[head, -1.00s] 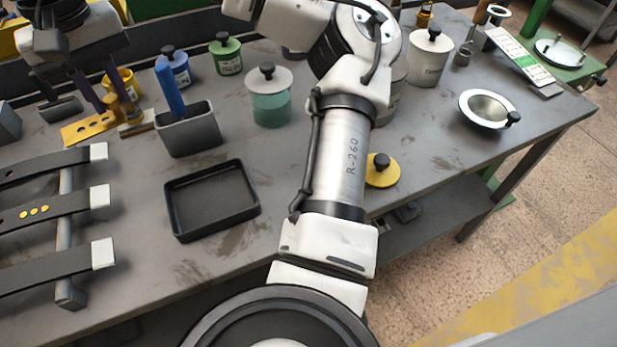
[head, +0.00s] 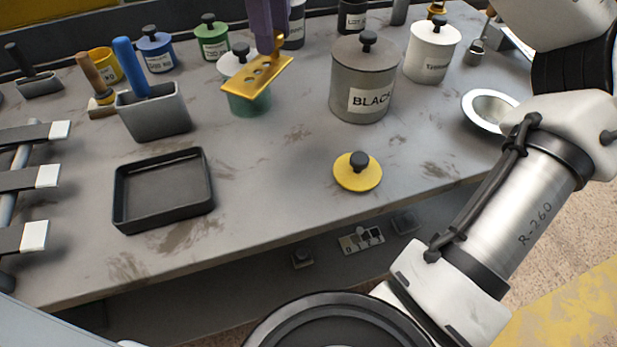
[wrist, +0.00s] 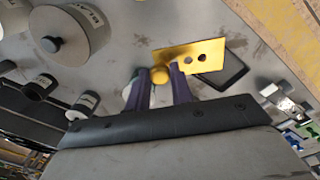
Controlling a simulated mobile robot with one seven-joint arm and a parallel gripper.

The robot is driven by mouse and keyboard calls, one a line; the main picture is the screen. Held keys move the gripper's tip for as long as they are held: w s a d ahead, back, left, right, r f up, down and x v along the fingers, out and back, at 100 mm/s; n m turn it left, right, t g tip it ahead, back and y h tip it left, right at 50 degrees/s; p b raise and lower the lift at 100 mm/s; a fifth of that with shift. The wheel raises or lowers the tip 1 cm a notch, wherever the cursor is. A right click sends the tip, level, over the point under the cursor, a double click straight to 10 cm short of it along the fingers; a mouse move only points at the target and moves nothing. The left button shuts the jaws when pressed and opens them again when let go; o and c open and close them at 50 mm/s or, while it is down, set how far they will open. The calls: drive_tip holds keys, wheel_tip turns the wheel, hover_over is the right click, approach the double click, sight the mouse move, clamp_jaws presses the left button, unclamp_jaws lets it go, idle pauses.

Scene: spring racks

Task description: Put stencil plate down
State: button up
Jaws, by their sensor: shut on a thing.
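The stencil plate (head: 262,73) is a flat yellow piece with a row of holes. My gripper (head: 268,38) with purple fingers comes down from the top of the head view and is shut on it. In that view the plate overlaps the green jar with a white lid (head: 249,102); it appears held above the table. In the wrist view the plate (wrist: 190,58) sticks out to the right from between my fingertips (wrist: 161,75), with two holes showing. Part of it is hidden by the fingers.
The grey table (head: 270,190) has clear room between the black tray (head: 163,222) and the yellow lid (head: 358,178). A grey pot marked BLACK (head: 362,75) and a white pot (head: 432,55) stand at right. A brush holder (head: 153,117) stands at left, near a rack (head: 15,190).

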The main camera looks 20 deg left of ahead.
drive_tip(key=shift+d+f, duration=0.2)
drive_tip(key=shift+f, duration=0.1)
wheel_tip(320, 180, down, 19)
drive_tip(key=b, duration=0.2)
drive_tip(key=shift+f+b, duration=0.2)
drive_tip(key=shift+b, duration=0.1)
drive_tip(key=o, duration=0.8)
drive_tip(key=shift+f, duration=0.15)
drive_tip(key=r, duration=0.8)
drive_tip(key=r+p, duration=0.1)
drive_tip(key=r, duration=0.3)
drive_tip(key=shift+s+r, duration=0.15)
drive_tip(key=shift+s, duration=0.25)
